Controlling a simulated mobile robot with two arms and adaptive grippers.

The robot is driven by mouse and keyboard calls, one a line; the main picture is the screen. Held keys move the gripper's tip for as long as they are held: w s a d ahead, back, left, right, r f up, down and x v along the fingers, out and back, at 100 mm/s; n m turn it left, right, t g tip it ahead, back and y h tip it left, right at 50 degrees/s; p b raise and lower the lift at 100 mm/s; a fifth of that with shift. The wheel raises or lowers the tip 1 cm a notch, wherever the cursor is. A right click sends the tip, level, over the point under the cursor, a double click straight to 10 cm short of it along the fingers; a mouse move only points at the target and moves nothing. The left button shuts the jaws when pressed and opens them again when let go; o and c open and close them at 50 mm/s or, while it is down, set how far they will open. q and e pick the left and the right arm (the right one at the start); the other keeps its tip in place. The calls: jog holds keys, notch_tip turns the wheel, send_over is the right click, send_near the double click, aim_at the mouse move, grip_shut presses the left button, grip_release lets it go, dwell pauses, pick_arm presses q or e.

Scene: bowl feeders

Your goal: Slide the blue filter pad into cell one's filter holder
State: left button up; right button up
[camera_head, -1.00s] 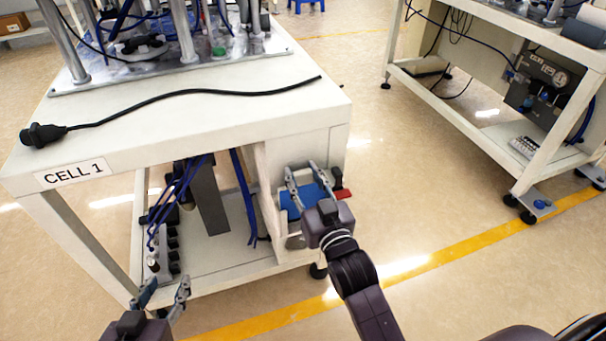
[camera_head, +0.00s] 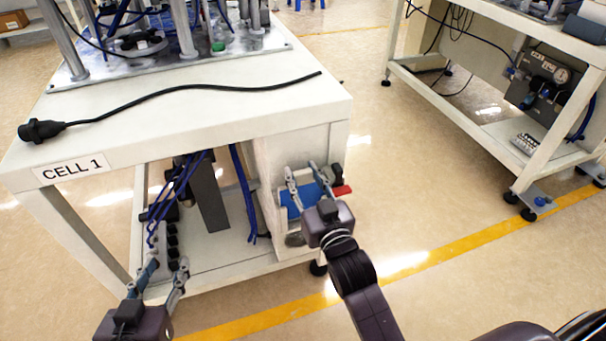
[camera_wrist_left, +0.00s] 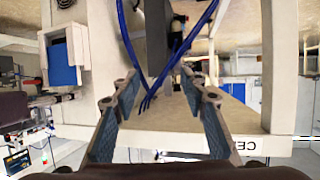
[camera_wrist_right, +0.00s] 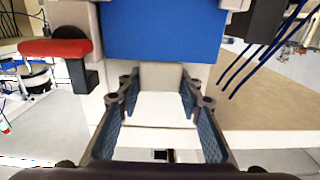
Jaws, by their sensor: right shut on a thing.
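The blue filter pad (camera_head: 294,199) is at the pale filter holder (camera_head: 284,225) on the end panel of cell one's table (camera_head: 200,120). The pad fills the top of the right wrist view (camera_wrist_right: 165,32), and a pale block (camera_wrist_right: 162,77) below it lies between my right fingers. My right gripper (camera_head: 306,172) is shut on the pad, apparently by this block. The left wrist view also shows the pad (camera_wrist_left: 62,65) within the pale frame; its exact seating is unclear. My left gripper (camera_head: 166,268) is open and empty, low before the table's open side.
A red handle (camera_head: 342,190) on a black mount sits just right of the holder. Blue hoses (camera_head: 241,195) hang under the table left of the holder. A black cable (camera_head: 180,93) lies on the tabletop. Another bench (camera_head: 470,110) stands at right, with open floor between.

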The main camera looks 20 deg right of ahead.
dwell(0.5)
pick_arm(q)
jog(key=shift+r, duration=0.15)
pick_arm(e)
jog(key=shift+f, duration=0.15)
jog(key=shift+f, duration=0.3)
pick_arm(q)
jog(key=shift+w+d+r+t+h+b, duration=0.15)
jog(key=shift+w+r+t, duration=0.15)
jog(key=shift+r, duration=0.25)
jog(key=shift+w+d+r+t+h+b, duration=0.15)
jog(key=shift+r+t, duration=0.15)
jog(key=shift+r, duration=0.2)
jog(key=shift+w+d+r+t+h+b, duration=0.1)
jog(key=shift+w+r+t, duration=0.2)
jog(key=shift+r, duration=0.25)
pick_arm(e)
jog(key=shift+f, duration=0.2)
